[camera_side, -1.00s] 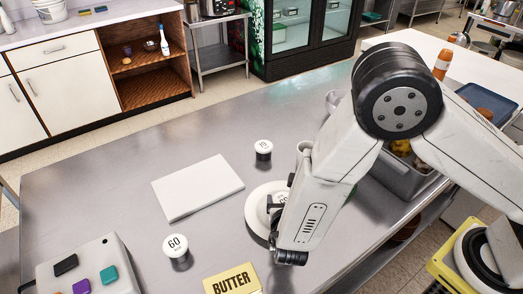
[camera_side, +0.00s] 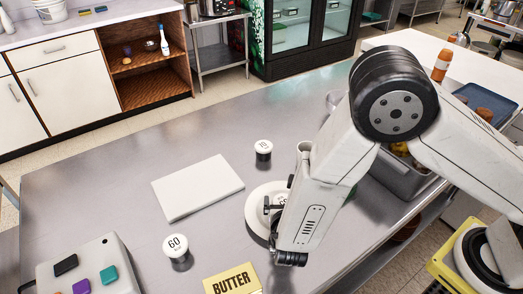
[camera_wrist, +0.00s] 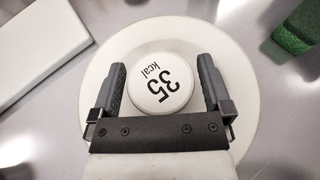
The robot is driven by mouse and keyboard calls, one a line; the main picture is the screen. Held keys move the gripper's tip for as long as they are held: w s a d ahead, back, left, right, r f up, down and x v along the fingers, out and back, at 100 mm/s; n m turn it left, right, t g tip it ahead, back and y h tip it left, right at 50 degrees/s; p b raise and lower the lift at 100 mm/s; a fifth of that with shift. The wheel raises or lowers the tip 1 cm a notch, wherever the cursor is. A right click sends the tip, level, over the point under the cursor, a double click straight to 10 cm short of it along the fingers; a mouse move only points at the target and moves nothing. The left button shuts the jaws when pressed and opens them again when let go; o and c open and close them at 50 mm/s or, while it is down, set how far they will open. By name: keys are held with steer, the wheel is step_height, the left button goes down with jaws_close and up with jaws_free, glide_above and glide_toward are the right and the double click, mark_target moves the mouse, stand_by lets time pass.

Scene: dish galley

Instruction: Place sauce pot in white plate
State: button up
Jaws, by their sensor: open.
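The white plate (camera_side: 252,216) lies on the steel table in the side view, partly hidden by my arm. In the wrist view the plate (camera_wrist: 242,100) spreads below my gripper. A round white-topped pot marked "35 kcal" (camera_wrist: 160,95) appears over the plate, between my fingers. My gripper (camera_wrist: 161,66) is open, with a finger on each side of the pot and a visible gap to its top. In the side view my gripper (camera_side: 272,211) is low over the plate, and the pot is mostly hidden there.
A pot marked "60" (camera_side: 176,247) and another small pot (camera_side: 263,148) stand apart on the table. A white board (camera_side: 198,187) lies left of the plate. A butter block (camera_side: 233,281) is in front. A green block (camera_wrist: 297,27) is near the plate.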

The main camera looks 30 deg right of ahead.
steer(key=v, duration=1.2)
stand_by(0.6)
steer(key=d+m+g, duration=0.1)
steer(key=d, duration=0.1)
steer(key=d+m+g+h, duration=0.1)
steer(key=d+m+g, duration=0.1)
steer(key=d+r+m+g, duration=0.1)
steer(key=d+m, duration=0.1)
steer(key=d, duration=0.1)
steer(key=shift+w+g, duration=0.15)
steer(key=shift+g, duration=0.25)
steer(key=d+r+m+g+y, duration=0.2)
steer(key=d+m, duration=0.5)
steer(key=m, duration=0.5)
steer(key=s+d+r+m+g+y, duration=0.1)
steer(key=d+r+m+y, duration=0.3)
steer(key=m, duration=0.8)
steer(key=d+y, duration=0.2)
steer(key=d, duration=0.2)
steer(key=shift+r+g, duration=0.15)
steer(key=shift+g, duration=0.25)
